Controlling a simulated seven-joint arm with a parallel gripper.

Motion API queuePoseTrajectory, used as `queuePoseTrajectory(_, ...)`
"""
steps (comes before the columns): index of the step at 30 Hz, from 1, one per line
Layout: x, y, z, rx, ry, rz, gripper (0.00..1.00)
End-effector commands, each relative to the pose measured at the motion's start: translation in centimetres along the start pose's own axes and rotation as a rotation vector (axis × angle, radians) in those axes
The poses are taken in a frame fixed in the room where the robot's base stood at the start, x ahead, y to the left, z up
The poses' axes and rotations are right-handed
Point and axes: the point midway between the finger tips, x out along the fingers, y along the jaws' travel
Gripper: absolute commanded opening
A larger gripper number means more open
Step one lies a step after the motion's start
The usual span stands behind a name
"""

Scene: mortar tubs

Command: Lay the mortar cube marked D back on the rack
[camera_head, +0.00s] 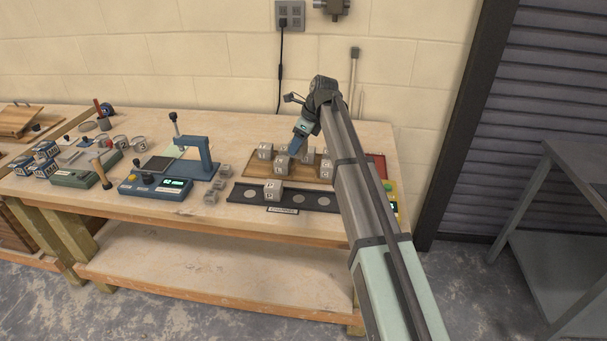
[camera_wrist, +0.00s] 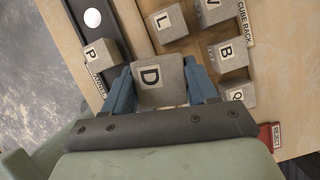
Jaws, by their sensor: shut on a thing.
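The mortar cube marked D (camera_wrist: 158,80) sits between the two blue fingers of my gripper (camera_wrist: 160,88) in the wrist view. My gripper is shut on it, with the letter facing the camera. The brown wooden cube rack (camera_wrist: 183,46) lies beyond it, holding cubes marked L (camera_wrist: 163,20) and B (camera_wrist: 226,54), among others. In the head view my gripper (camera_head: 296,150) is at the rack (camera_head: 257,170), among the cubes. I cannot tell whether cube D touches the rack.
A black strip with pale round spots (camera_head: 240,194) lies in front of the rack, bearing a cube marked P (camera_head: 273,190). A red reject tray (camera_head: 377,164) is right of the rack. A blue tester (camera_head: 155,188) and small cubes stand left. Neighbouring rack cubes are close.

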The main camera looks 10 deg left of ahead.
Motion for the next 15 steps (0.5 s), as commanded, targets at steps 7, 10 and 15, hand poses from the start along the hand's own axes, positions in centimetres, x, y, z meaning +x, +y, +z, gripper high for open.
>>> queuePoseTrajectory(7,-0.8,-3.9,-0.8,-0.049,-0.002,0.03,0.17)
queuePoseTrajectory(10,-0.9,-3.8,-0.7,-0.106,-0.002,0.047,0.17)
queuePoseTrajectory(15,-0.8,-3.4,-0.8,-0.174,0.0,0.063,0.17)
